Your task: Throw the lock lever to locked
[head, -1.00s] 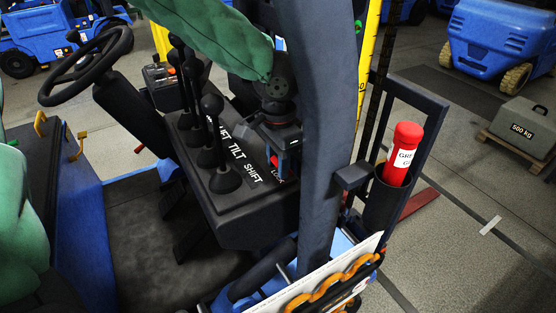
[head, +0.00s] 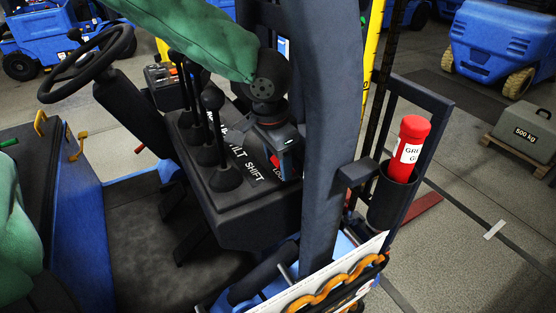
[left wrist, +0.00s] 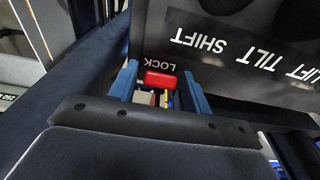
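The lock lever's red knob (head: 274,161) shows by the LOCK label at the right end of the black lever console (head: 245,228). In the left wrist view the red knob (left wrist: 160,79) sits between the two blue fingers of my left gripper (left wrist: 160,88), with a narrow gap on each side. The gripper is open around it. In the head view my left gripper (head: 283,160) reaches down over the knob and hides most of the lever. I cannot tell the lever's position. My right gripper is in neither view.
Tall black control levers (head: 212,100) stand left of my gripper, beside the LIFT, TILT and SHIFT labels. A thick dark post (head: 335,110) rises close on the right. A red cylinder (head: 408,150) stands in a holder beyond it. A steering wheel (head: 85,65) is at the upper left.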

